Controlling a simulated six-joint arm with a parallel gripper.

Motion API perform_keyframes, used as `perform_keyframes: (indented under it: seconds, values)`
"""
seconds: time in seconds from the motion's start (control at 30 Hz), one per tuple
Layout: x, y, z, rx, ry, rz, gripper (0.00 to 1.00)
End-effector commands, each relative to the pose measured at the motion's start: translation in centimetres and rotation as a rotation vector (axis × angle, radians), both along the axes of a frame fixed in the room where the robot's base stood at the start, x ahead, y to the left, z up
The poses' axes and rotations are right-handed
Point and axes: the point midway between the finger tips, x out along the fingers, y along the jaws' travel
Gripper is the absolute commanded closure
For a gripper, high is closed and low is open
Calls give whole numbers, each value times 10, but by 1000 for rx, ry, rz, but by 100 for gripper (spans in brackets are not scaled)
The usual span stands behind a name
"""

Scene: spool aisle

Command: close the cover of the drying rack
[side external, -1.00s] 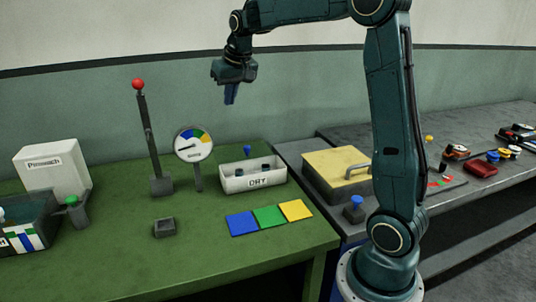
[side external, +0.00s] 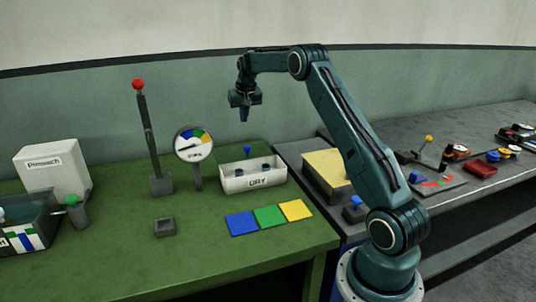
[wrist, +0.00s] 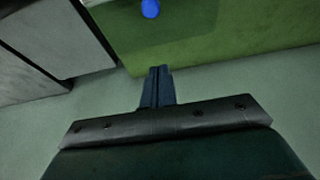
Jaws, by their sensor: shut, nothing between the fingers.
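A white open tray marked DRY (side external: 236,184) stands on the green table, with small dark round things inside. A grey box with a yellow top (side external: 322,163) stands to its right, its right part hidden behind my arm. I cannot tell which of the two is the drying rack, and no raised cover shows clearly. My gripper (side external: 243,117) points down in the air above the back of the DRY tray, touching nothing. In the wrist view my gripper (wrist: 160,72) is shut and empty.
A tall lever with a red ball (side external: 138,85) and a round dial (side external: 193,143) stand left of the tray. Blue, green and yellow squares (side external: 270,216) lie in front. A blue knob (wrist: 150,8) shows in the wrist view. A grey bench (side external: 440,120) extends right.

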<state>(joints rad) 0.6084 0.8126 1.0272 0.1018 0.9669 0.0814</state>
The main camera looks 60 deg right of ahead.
Motion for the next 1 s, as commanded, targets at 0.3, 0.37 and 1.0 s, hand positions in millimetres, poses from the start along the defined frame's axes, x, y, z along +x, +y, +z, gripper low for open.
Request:
perform_keyframes:
  seconds: [0.3, 0.37, 1.0]
  values:
    - [1, -2, -4, 1, 1, -2, 100]
    - [1, -2, -7, 1, 2, -2, 100]
    - [19, -20, -80, 1, 2, -2, 100]
